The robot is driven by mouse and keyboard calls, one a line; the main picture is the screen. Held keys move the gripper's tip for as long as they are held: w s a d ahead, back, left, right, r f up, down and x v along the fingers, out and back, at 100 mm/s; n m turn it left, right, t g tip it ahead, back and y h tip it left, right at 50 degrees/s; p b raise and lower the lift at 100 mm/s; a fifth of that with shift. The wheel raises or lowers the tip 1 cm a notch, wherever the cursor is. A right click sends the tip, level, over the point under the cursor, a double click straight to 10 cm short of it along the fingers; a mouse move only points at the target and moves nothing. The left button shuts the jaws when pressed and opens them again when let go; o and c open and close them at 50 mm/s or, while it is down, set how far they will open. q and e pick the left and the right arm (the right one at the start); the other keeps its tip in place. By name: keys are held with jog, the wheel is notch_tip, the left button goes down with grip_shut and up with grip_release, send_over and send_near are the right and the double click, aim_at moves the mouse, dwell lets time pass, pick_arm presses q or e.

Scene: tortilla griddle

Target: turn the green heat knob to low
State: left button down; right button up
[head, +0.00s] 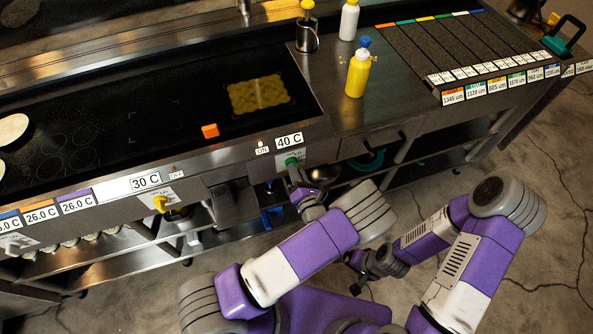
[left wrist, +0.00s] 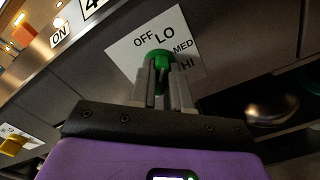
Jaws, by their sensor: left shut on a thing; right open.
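The green heat knob (head: 291,161) sits on the griddle's front panel below the 40 C label. It also shows in the left wrist view (left wrist: 158,57), on a white plate (left wrist: 126,45) marked OFF, LO, MED and HI. My left gripper (head: 295,172) is shut on the knob, with its two fingers (left wrist: 161,78) on either side of it. The fingers hide part of the knob, and I cannot tell exactly which mark it points at. My right gripper (head: 360,275) is open and empty, low over the floor, away from the panel.
A yellow knob (head: 160,203) is farther left on the panel, under the 30 C label (head: 146,182). An orange block (head: 210,131) lies on the dark griddle top. A yellow bottle (head: 358,74) stands on the steel counter. Open shelves are below the panel.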

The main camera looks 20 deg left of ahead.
pick_arm(q)
jog(key=shift+r, duration=0.1)
jog(key=c, duration=1.1)
grip_release()
jog(key=shift+w+a, duration=0.1)
jog(key=p+v, duration=0.1)
jog(key=v, duration=0.6)
jog(key=shift+s+d, duration=0.25)
jog(key=shift+s, duration=0.05)
